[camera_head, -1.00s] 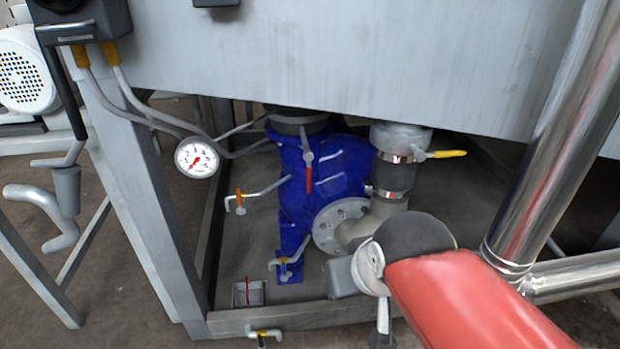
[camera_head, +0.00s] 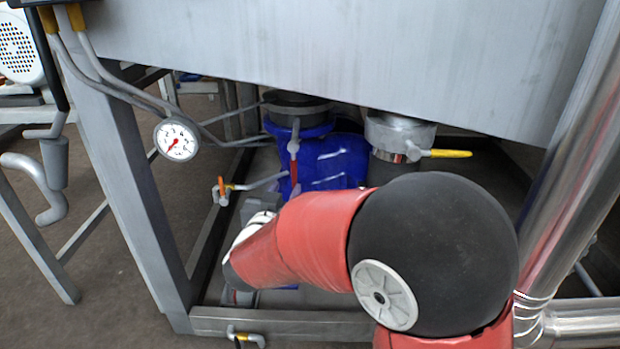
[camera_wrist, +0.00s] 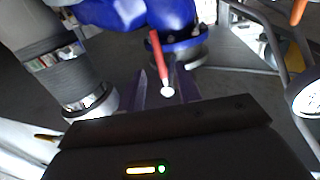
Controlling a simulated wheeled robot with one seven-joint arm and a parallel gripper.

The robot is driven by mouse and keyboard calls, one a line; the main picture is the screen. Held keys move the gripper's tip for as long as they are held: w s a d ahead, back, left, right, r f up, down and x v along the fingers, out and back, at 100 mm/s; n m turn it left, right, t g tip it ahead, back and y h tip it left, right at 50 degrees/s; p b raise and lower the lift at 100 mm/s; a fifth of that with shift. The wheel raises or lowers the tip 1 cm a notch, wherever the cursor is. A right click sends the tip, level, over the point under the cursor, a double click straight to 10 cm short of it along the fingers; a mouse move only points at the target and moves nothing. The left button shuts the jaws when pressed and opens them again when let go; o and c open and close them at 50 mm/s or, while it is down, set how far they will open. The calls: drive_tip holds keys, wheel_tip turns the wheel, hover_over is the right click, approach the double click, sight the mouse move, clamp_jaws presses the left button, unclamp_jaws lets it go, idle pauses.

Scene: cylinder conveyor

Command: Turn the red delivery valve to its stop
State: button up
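The delivery valve has a red lever (camera_head: 294,172) with a grey hub on the front of the blue pump (camera_head: 335,160). In the head view the lever hangs down, its lower end behind my arm. In the wrist view the red lever (camera_wrist: 158,55) runs from the blue body to a bright round end, in line with the gap of my gripper (camera_wrist: 164,85). The two fingers stand apart, one on each side of that end. I cannot tell how far in front of the lever they are, and no contact shows. In the head view my arm hides the fingers.
A yellow-handled valve (camera_head: 445,153) is on the pipe right of the pump. An orange-handled tap (camera_head: 221,188) and a dial gauge (camera_head: 176,140) are to the left. The steel tank (camera_head: 330,55) overhangs the pump, and a frame leg (camera_head: 130,200) stands at left.

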sight(293, 175)
drive_tip(key=x, duration=0.7)
drive_tip(key=shift+w+d, duration=0.1)
drive_tip(key=shift+w, duration=0.3)
clamp_jaws()
